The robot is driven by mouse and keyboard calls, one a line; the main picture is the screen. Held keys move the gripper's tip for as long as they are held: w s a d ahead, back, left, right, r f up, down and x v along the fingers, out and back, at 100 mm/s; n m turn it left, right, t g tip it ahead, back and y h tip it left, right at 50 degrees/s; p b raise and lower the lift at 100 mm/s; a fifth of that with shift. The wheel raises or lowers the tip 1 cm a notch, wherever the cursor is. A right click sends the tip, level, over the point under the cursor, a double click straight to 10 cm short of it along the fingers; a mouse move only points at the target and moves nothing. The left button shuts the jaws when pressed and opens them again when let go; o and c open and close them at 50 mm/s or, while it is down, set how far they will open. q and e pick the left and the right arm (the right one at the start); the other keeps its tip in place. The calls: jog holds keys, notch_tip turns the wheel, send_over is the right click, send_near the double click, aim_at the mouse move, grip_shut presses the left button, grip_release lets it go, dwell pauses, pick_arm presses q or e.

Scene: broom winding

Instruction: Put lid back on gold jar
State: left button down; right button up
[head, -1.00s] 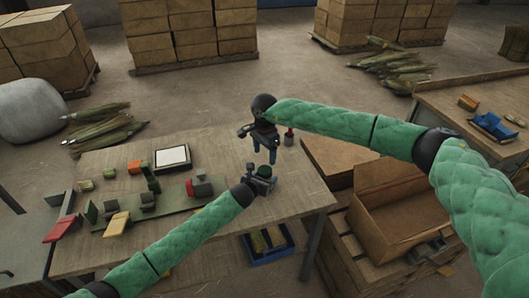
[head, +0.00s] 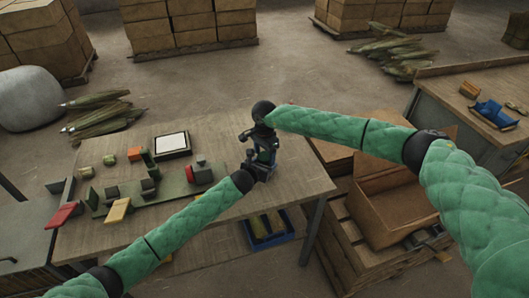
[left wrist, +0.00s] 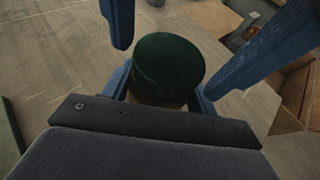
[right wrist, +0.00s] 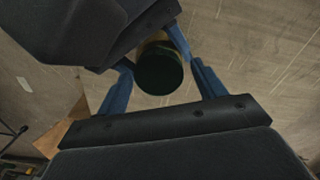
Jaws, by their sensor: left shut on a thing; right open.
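The gold jar (right wrist: 161,38) is held by my left gripper (left wrist: 160,95), whose blue fingers are shut around its body. The dark green lid (left wrist: 168,62) sits on top of the jar and also shows in the right wrist view (right wrist: 159,70). Whether it is fully seated I cannot tell. My right gripper (right wrist: 160,85) is open, with one blue finger on each side of the lid. Its fingers also show at the top of the left wrist view. In the head view both grippers meet above the table's right part and mostly hide the jar.
The wooden table (head: 215,230) carries a green board with several small blocks and a white-topped tray (head: 172,145) to the left. A blue crate (head: 268,232) is below the table. An open cardboard box (head: 385,200) stands to the right. The table's front middle is clear.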

jog(key=c, duration=1)
jog(key=shift+m, duration=0.6)
jog(key=o, duration=1.2)
notch_tip(320, 180, up, 12)
pick_arm(q)
jog(key=shift+c, duration=1.9)
grip_release()
